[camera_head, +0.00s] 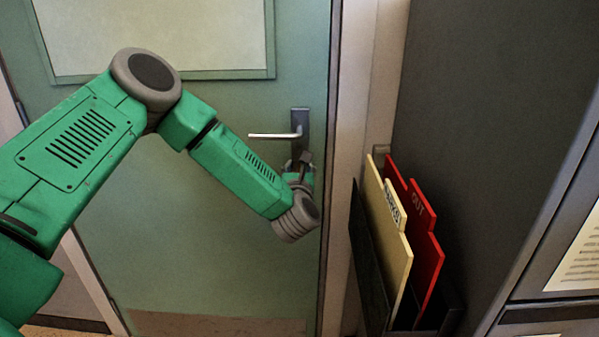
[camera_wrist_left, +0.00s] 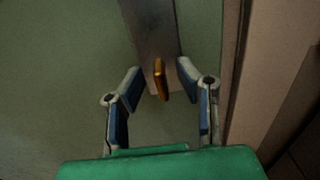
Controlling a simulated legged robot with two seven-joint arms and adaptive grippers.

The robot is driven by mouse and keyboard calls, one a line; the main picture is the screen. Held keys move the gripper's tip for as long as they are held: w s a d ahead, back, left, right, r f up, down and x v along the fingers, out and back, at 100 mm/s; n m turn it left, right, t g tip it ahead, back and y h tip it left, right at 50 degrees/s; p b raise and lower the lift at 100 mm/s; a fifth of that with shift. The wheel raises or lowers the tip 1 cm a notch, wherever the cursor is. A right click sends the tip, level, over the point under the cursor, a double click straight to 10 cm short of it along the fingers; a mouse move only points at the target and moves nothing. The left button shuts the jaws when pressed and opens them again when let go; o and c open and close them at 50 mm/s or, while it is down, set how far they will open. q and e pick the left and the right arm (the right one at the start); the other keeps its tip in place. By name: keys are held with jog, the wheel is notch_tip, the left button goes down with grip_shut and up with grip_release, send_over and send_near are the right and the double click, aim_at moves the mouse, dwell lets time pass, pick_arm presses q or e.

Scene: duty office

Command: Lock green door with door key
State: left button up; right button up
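The green door (camera_head: 200,240) is shut in its frame, with a silver lever handle (camera_head: 272,136) on a dark lock plate near its right edge. In the left wrist view a golden door key (camera_wrist_left: 160,80) stands out from the lower end of the lock plate (camera_wrist_left: 150,28). My left gripper (camera_wrist_left: 158,78) is open, with one finger on each side of the key and visible gaps to it. In the head view my left gripper (camera_head: 303,162) is at the lock below the handle and hides the key. My right gripper is not in view.
Right of the door frame (camera_head: 345,200) stands a black file holder with a cream folder (camera_head: 388,235) and a red folder (camera_head: 430,255) marked OUT. A dark grey panel (camera_head: 480,110) rises behind it. The door has a pale window panel (camera_head: 155,35).

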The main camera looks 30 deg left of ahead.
pick_arm(q)
jog(key=shift+d, duration=0.15)
grip_shut()
jog(key=m+p, duration=0.1)
jog(key=m, duration=0.3)
jog(key=shift+r+p, duration=0.15)
jog(key=shift+p, duration=0.15)
jog(key=shift+m, duration=1.2)
jog(key=shift+m+p, duration=0.6)
jog(key=shift+m, duration=0.4)
jog(key=m+p, duration=0.1)
jog(key=m, duration=0.2)
jog(key=shift+f+m, duration=0.2)
jog(key=shift+m, duration=0.5)
